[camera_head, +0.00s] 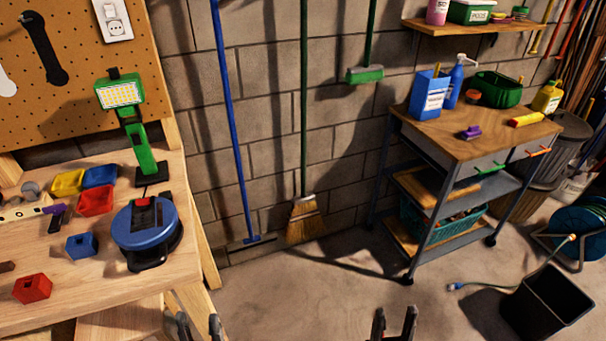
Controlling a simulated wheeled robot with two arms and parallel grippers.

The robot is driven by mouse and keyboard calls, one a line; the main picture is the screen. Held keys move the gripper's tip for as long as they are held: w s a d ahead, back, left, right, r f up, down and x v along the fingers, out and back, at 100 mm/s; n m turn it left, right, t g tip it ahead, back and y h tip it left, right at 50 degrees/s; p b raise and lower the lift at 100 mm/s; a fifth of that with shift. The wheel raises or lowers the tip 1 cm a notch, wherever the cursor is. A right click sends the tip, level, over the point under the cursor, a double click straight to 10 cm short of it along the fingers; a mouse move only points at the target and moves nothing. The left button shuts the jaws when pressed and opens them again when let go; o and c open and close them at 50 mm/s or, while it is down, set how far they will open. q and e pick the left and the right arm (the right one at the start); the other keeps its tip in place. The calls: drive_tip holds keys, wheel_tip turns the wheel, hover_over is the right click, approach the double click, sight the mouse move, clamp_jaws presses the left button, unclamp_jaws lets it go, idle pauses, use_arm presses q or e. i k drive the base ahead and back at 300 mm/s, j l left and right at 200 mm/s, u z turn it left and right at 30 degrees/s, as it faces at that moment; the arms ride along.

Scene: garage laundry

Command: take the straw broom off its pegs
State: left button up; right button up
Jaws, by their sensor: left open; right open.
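The straw broom (306,219) hangs against the block wall, with tan bristles at the bottom and a long dark green handle (304,110). Its handle runs up out of the top of the view, so its pegs are not in sight. My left gripper (199,326) is at the bottom edge, beside the workbench leg, open and empty. My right gripper (394,324) is at the bottom edge over the floor, open and empty. Both are well in front of the broom and apart from it.
A blue-handled tool (229,110) hangs left of the broom, and a green brush (365,74) hangs to its right. The workbench (30,240) stands at left and a wheeled cart (440,135) at right. A black bin (545,303) stands at lower right. Floor before the broom is clear.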

sight(304, 218)
drive_tip(key=i+l+u, duration=0.2)
drive_tip(key=i, duration=0.35)
drive_tip(key=i+l+u, duration=0.15)
drive_tip(key=i, duration=0.35)
drive_tip(key=i+l+u, duration=0.2)
drive_tip(key=i+l, duration=0.25)
drive_tip(key=i, duration=0.2)
drive_tip(key=j+u, duration=0.05)
